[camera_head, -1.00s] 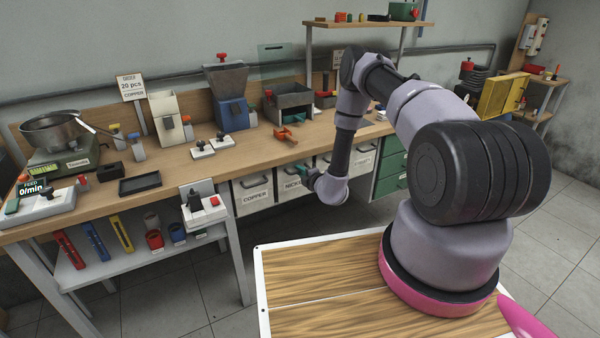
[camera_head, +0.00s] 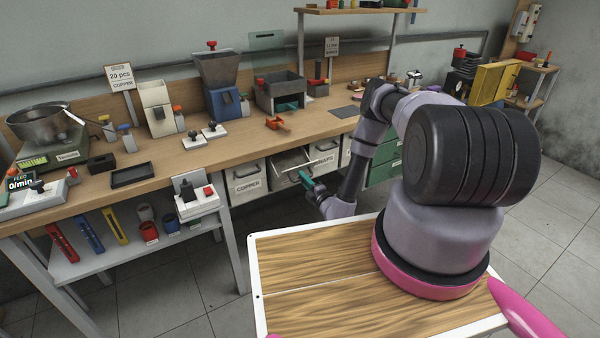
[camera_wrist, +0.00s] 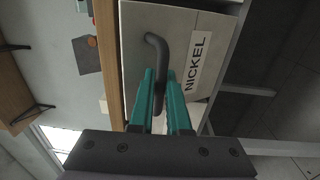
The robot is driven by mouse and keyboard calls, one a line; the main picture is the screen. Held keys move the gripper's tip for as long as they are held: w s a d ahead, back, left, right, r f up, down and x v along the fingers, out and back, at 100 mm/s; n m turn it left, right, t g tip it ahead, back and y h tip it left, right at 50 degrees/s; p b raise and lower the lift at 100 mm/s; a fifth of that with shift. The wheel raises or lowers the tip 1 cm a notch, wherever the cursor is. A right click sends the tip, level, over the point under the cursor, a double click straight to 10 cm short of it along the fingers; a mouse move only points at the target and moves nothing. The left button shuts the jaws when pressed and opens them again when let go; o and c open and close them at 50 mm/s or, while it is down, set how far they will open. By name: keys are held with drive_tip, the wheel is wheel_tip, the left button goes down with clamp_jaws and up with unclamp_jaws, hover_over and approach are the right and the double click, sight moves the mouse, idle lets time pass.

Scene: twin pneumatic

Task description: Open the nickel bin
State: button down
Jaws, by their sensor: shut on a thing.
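The nickel bin (camera_wrist: 201,20) is a pale drawer under the workbench. Its front, with the label NICKEL (camera_wrist: 198,62) and a dark bar handle (camera_wrist: 155,45), fills the middle of the wrist view. In the head view the nickel bin (camera_head: 290,161) stands pulled out from the row, with its inside showing from above. My gripper (camera_wrist: 167,92) has teal fingers shut on the handle, one on each side of it. In the head view my gripper (camera_head: 305,179) is at the bin's front, and the arm partly hides it.
The closed copper bin (camera_head: 247,182) is just left of the nickel bin, and another labelled bin (camera_head: 324,155) is just right. Green drawers (camera_head: 383,172) stand farther right. The bench top (camera_head: 240,150) lies above. Floor shows between the bench and my base.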

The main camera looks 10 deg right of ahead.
drive_tip(key=shift+s+d+f, duration=0.2)
drive_tip(key=shift+s+f, duration=0.45)
drive_tip(key=shift+f, duration=0.05)
drive_tip(key=c, duration=1.2)
unclamp_jaws()
drive_tip(key=v, duration=1)
drive_tip(key=shift+s+d, duration=0.1)
drive_tip(key=shift+s, duration=0.25)
